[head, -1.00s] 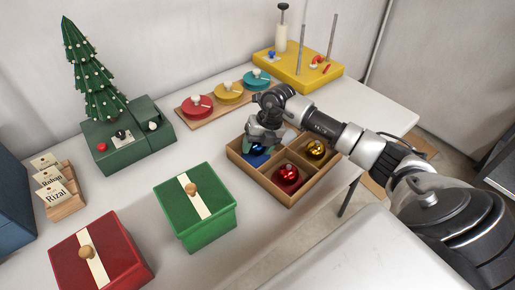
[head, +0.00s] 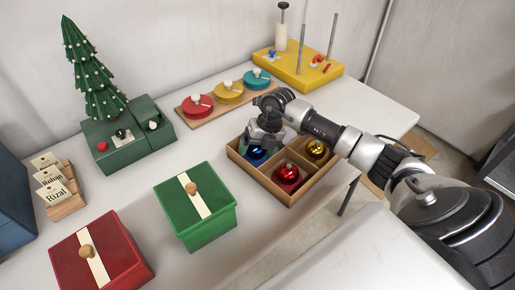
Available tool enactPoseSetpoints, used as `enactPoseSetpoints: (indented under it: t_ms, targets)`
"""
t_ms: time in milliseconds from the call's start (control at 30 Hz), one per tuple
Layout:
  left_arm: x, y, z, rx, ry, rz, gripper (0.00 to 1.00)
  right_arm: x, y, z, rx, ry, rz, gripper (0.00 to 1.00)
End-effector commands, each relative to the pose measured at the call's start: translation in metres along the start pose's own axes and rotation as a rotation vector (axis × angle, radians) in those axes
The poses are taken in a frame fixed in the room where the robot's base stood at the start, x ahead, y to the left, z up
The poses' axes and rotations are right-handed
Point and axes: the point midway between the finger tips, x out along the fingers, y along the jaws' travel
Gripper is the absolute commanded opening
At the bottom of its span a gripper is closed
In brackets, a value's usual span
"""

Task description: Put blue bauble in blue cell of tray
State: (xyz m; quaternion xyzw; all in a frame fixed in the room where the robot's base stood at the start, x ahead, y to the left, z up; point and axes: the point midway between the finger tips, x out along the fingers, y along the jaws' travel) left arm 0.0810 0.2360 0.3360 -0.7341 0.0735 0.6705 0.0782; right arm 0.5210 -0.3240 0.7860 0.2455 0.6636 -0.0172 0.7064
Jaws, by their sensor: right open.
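The blue bauble (head: 257,152) is in the blue cell, at the left corner of the wooden tray (head: 258,179). My right gripper (head: 261,141) is directly above the blue bauble, with its jaws open and partly hiding the bauble and the cell. I cannot tell whether the fingers touch the bauble. A red bauble (head: 288,176) sits in the front cell of the tray and a gold bauble (head: 316,149) in the right cell. The far cell is mostly hidden by my arm. My left gripper is not in view.
A green box (head: 207,227) and a red box (head: 112,262) stand in front left. A tree on a green base (head: 128,144), a card holder (head: 66,203), a board with coloured discs (head: 206,112) and a yellow pegged block (head: 298,72) stand behind. White table shows between them.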

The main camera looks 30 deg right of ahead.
Motion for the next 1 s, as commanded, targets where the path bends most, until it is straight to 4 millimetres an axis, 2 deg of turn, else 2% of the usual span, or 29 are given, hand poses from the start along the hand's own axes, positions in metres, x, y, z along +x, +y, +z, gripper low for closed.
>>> enactPoseSetpoints:
  t_ms: [167,400,600,733,1000]
  targets:
    - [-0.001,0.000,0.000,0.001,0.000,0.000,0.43,-0.029,0.000,0.001,-0.002,-0.006,0.000,0.84]
    - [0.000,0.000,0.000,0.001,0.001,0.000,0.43,-0.081,0.000,0.001,-0.001,-0.005,-0.001,0.84]
    - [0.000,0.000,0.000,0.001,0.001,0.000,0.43,-0.111,0.000,0.001,0.000,-0.004,0.001,0.84]
    - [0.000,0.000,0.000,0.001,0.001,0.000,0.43,-0.118,0.000,0.000,0.000,-0.002,0.001,0.84]
    - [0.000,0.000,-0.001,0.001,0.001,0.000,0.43,-0.120,0.000,0.000,0.000,-0.001,0.001,0.84]
